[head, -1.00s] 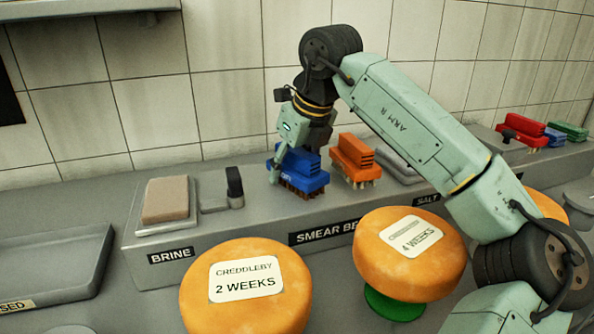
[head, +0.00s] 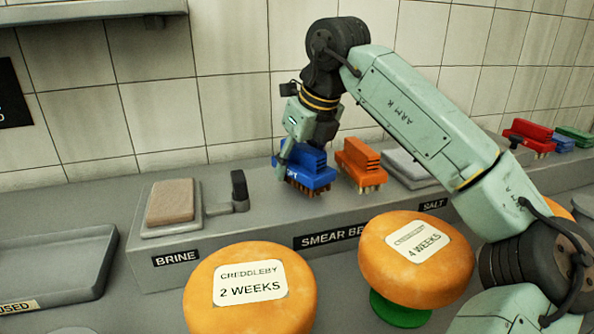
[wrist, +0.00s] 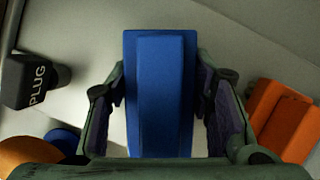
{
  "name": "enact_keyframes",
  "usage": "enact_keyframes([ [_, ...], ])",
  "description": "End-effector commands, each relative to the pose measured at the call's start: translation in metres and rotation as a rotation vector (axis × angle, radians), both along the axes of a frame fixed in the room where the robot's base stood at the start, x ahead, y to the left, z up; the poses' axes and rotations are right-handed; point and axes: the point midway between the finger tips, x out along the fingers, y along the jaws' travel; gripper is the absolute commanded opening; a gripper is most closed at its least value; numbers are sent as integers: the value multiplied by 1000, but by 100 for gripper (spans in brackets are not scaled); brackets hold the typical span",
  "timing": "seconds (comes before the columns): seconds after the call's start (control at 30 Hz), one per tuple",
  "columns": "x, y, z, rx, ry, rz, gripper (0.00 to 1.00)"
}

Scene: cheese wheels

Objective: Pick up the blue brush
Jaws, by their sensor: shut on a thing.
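The blue brush (head: 308,172), with brown bristles facing down, is in my gripper (head: 300,152) above the grey ledge near the wall. In the wrist view the blue brush (wrist: 160,95) fills the space between my two fingers, which are shut on its sides. The brush looks level and appears slightly clear of the ledge, though the gap under its bristles is hard to see. My nearer finger hides part of its left end in the head view.
An orange brush (head: 361,164) stands close to the right. A dark plug (head: 240,190) and a brine pad (head: 170,202) are to the left. Cheese wheels (head: 250,290) (head: 416,258) stand in front. Red (head: 528,133), blue (head: 560,141) and green (head: 575,135) brushes sit far right.

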Motion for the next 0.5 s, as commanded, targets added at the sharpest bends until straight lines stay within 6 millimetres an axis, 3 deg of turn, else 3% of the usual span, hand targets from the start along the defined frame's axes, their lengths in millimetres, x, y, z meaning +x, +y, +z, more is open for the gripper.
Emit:
enact_keyframes([
  [0.13, 0, 0, 22, 0, -4, -3, 8],
  [0.5, -94, -6, 25, -4, -4, -2, 8],
])
